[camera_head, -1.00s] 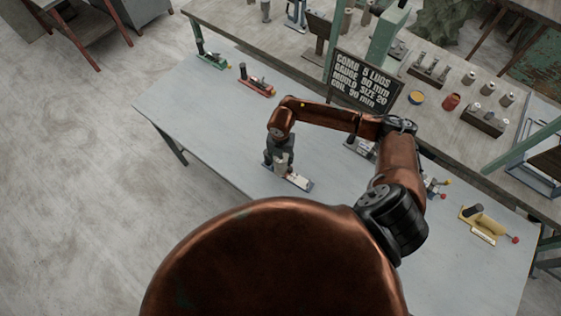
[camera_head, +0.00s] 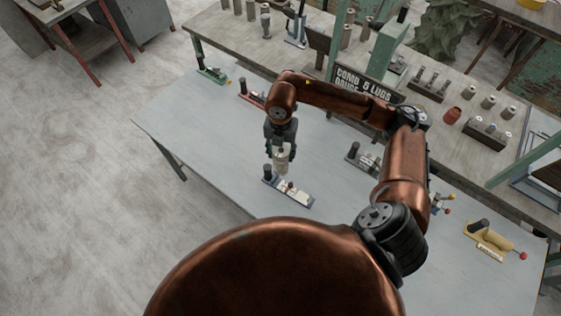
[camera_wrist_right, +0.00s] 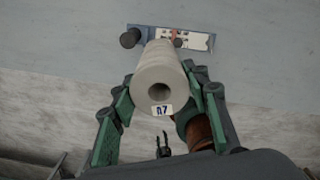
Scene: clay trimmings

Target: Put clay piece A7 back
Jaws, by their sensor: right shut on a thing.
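The pale grey clay piece (camera_head: 281,160) is a hollow cylinder held in my right gripper (camera_head: 281,150). In the right wrist view, clay piece A7 (camera_wrist_right: 158,75) lies between the green-padded fingers of the right gripper (camera_wrist_right: 160,105); its holed end and a small label reading roughly "A7" face the camera. Beyond its far end is a blue-based fixture (camera_head: 300,196) with a dark post and a white plate, also in the wrist view (camera_wrist_right: 196,41). The piece appears above this fixture; its lower end partly overlaps it in view. My left gripper is not visible.
On the blue-grey table (camera_head: 200,130) stand a green fixture (camera_head: 212,74), a red one (camera_head: 250,95) and a yellow one (camera_head: 490,238). Another fixture (camera_head: 362,158) is near my arm. A sign (camera_head: 370,80) and a bench with cylinders are behind. The table's left part is clear.

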